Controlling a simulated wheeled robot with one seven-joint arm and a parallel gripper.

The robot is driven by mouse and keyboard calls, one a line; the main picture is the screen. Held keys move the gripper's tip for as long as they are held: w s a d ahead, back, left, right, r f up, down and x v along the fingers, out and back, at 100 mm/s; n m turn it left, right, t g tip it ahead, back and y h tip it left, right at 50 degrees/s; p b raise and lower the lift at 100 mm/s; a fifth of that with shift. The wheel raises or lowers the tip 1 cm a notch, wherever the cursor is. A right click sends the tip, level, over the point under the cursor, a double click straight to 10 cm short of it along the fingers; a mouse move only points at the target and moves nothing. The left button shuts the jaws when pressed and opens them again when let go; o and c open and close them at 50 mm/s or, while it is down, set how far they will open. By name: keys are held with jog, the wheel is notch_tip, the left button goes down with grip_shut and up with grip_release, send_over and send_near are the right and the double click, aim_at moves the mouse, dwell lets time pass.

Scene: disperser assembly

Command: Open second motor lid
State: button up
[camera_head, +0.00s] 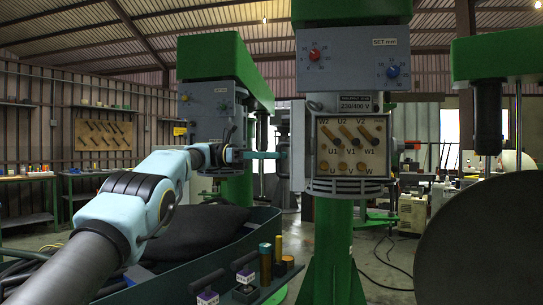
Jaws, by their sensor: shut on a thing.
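The near green disperser carries a grey motor housing with an exposed terminal board (351,147), marked W2, U2, V2 and U1, V1, W1. No cover lies over that board. A second green disperser with a grey control panel (207,110) stands behind it to the left. My arm reaches from the lower left, and my gripper (265,155) is between the two machines, just left of the near motor housing. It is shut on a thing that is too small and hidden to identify. I cannot tell whether this is the motor lid.
A dark green-edged tray (262,222) on my base holds a black bundle, brass-coloured cylinders and small labelled blocks. A large dark disc (480,245) fills the lower right. A third green machine (500,58) stands at the right. Cables lie on the floor.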

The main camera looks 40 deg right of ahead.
jog(key=shift+w+d+f, duration=0.1)
jog(key=shift+w, duration=0.05)
jog(key=p+v, duration=0.7)
jog(key=p, duration=0.3)
jog(key=shift+w, duration=0.1)
dwell(0.8)
